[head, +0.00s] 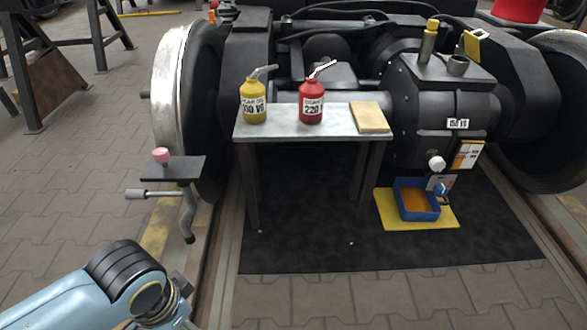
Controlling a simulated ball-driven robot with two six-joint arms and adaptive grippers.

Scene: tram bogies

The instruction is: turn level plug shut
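The dark gearbox (425,108) sits on the axle at the right, with a "150 VG" label (457,124). A white round knob (436,163) is on its lower front. A blue knob (440,189) sits just below, above the blue tray. I cannot tell from here how far either knob is turned, or for certain which is the level plug. My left arm (125,281) comes in at the bottom left, far from the gearbox; its gripper is not visible. My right arm and gripper are out of view.
A grey table (291,122) holds a yellow oil can (253,103), a red oil can (311,103) and a tan block (370,117). A blue tray (417,214) of amber liquid stands on a yellow mat (390,222). A small shelf (190,169) stands left. Foreground floor is clear.

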